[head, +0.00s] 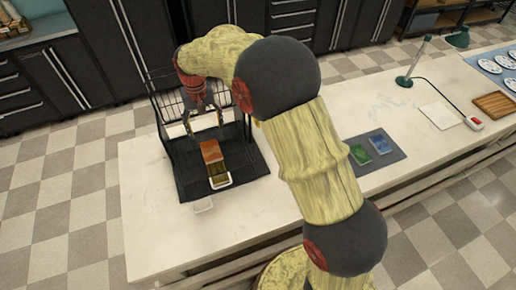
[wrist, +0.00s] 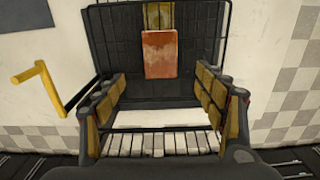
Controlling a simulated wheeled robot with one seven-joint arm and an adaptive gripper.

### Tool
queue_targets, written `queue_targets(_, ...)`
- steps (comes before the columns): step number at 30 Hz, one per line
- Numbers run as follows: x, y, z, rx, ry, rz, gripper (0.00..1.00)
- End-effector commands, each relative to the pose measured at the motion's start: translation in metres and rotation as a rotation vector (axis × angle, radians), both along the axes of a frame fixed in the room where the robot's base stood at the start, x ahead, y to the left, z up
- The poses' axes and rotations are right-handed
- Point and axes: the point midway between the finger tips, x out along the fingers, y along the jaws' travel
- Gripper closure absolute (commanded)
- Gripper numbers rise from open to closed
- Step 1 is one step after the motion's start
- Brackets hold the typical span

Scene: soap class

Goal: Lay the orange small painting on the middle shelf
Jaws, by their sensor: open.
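The orange small painting (head: 211,152) is a flat orange-red rectangle at the black wire rack (head: 250,165) on the counter. It also shows upright in the picture in the wrist view (wrist: 160,54), against the rack's dark mesh (wrist: 115,60). My gripper (head: 206,122) is over the rack, just behind the painting in the head view. In the wrist view my gripper (wrist: 160,82) has its fingers wide apart, one on each side, with nothing between them. The painting lies beyond the fingertips, apart from them. I cannot tell which shelf level the painting is at.
A grey mat (head: 396,151) with a green piece (head: 360,154) and a blue piece (head: 380,144) lies right of my arm. The counter's left front (head: 150,220) is clear.

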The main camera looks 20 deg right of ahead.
Motion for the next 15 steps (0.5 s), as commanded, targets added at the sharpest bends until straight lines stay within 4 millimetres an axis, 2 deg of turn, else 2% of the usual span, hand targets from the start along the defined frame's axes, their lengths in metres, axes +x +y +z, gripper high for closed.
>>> queue_targets(5,-0.02,-0.016,0.042,0.009,-0.048,-0.003,0.3)
queue_targets(9,-0.055,-0.038,0.09,0.017,-0.108,-0.004,0.3)
queue_targets(15,-0.117,-0.068,0.142,0.025,-0.196,-0.004,0.3)
